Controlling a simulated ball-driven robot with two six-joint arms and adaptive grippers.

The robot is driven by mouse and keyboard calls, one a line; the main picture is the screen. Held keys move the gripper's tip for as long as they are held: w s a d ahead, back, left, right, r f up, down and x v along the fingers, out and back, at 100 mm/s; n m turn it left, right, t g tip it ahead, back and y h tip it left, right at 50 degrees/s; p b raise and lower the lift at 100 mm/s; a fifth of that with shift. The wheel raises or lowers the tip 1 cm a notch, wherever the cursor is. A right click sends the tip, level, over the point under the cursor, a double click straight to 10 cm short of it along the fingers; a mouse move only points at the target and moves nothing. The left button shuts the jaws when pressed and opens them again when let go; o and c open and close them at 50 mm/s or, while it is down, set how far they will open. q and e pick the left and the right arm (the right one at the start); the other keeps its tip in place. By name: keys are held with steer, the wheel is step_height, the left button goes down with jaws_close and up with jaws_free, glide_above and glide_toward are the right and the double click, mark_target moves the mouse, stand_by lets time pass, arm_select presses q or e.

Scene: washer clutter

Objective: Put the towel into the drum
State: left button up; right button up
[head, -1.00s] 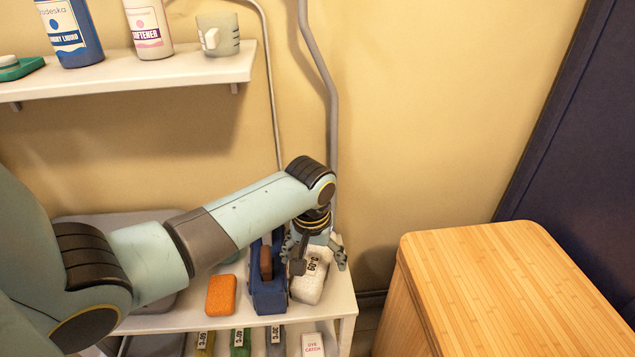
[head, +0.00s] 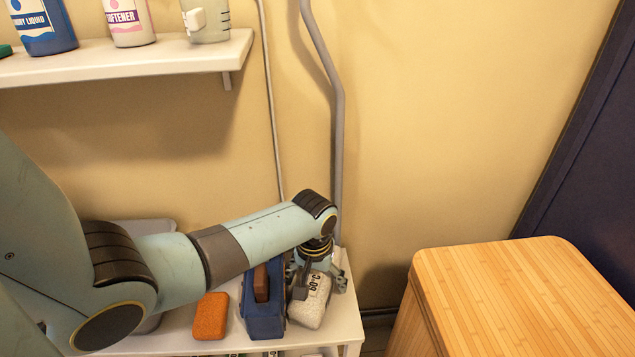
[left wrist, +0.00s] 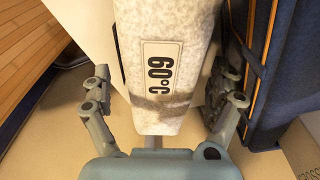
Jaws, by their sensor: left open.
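A white, rough-textured towel bundle (head: 312,300) with a "60°C" label stands on the white rack at its right end. It also shows in the left wrist view (left wrist: 168,40), where its label faces me. My left gripper (head: 320,282) is at the towel, its fingers spread. In the left wrist view the gripper (left wrist: 166,105) has one finger on each side of the towel, with gaps visible, so it is open around it and not closed. The drum is not visible in any view. My right gripper is not in view.
A wooden-topped cabinet (head: 520,300) stands to the right. A wall shelf (head: 130,66) with bottles is above. Grey pipes (head: 338,140) run down the wall.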

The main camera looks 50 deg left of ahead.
arm_select(q)
steer(key=shift+w+f, duration=0.15)
steer(key=shift+f, duration=0.5)
steer(key=shift+r, duration=0.1)
steer(key=c, duration=1.4)
